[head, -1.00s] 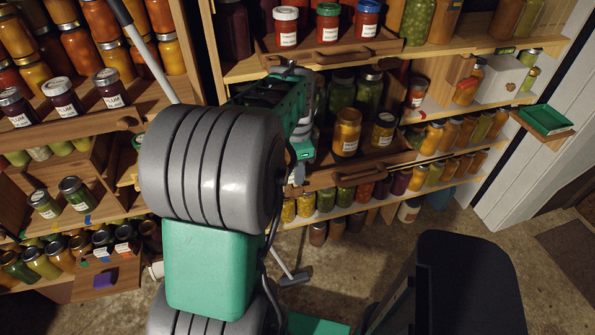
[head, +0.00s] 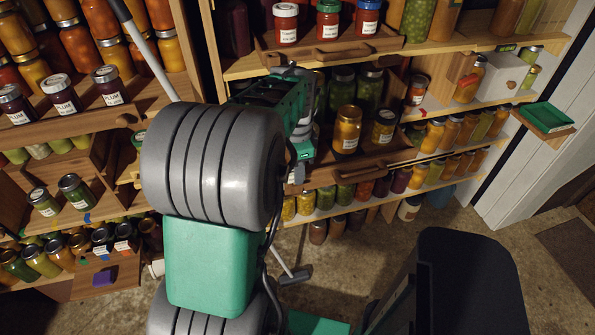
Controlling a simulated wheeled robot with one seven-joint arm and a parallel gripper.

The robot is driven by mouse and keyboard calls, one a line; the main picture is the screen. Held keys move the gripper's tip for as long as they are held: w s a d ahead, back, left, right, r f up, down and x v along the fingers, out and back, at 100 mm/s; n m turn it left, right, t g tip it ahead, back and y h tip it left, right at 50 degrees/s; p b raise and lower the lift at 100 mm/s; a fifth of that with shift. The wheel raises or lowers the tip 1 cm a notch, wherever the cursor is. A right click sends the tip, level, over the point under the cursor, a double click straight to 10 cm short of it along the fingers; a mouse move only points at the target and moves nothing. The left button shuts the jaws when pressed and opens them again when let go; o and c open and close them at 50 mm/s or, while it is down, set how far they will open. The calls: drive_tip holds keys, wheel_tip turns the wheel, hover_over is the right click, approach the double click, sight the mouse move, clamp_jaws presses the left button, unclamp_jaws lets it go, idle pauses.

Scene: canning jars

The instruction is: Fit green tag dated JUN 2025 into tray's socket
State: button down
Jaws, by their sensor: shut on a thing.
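My gripper (head: 296,174) is small and partly hidden behind my own arm, beside the left end of the middle pull-out tray. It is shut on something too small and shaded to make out. I cannot read any JUN 2025 date. The middle wooden tray (head: 375,161) juts from the shelf and holds a few jars, including an orange one (head: 346,130) and a darker one (head: 383,127). I cannot make out a socket on its front. Whether the gripper touches the tray is unclear.
A green tray (head: 548,117) lies on a small ledge at right. Shelves of jars stand left and right. Floor below is mostly open.

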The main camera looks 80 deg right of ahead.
drive_tip(key=shift+f, duration=0.35)
drive_tip(key=c, duration=1.3)
unclamp_jaws()
wheel_tip(320, 180, up, 8)
drive_tip(key=shift+f+b, duration=0.1)
drive_tip(key=shift+b, duration=0.25)
